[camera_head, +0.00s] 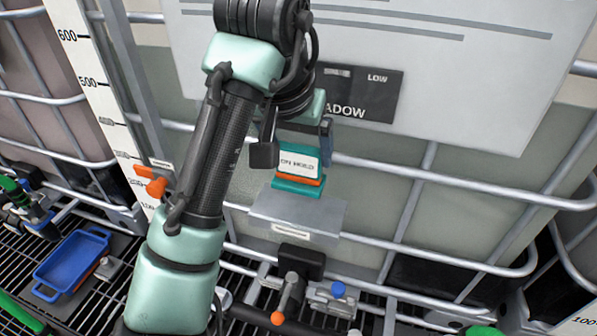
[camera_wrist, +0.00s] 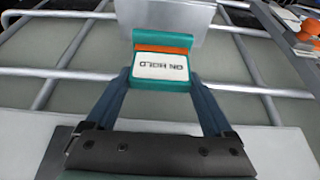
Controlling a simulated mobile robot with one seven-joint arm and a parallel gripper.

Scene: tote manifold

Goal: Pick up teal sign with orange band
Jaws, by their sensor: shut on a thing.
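The teal sign with an orange band (camera_head: 298,182) has a white label reading "ON HOLD". It stands upright at the small grey shelf on the tote's front, and I cannot tell whether its base touches the shelf. In the wrist view the sign (camera_wrist: 162,70) sits between my fingertips, its lettering upside down. My gripper (camera_wrist: 161,85) is shut on the sign, one finger on each side. In the head view my arm and wrist hide part of the sign's upper side.
The grey shelf (camera_head: 297,211) juts out below the sign. Metal cage bars (camera_head: 460,180) cross the tote around it. A valve with an orange handle (camera_head: 285,300) and a blue knob is below. A blue tray (camera_head: 72,262) lies on the grating at left. A large white board (camera_head: 450,60) hangs above.

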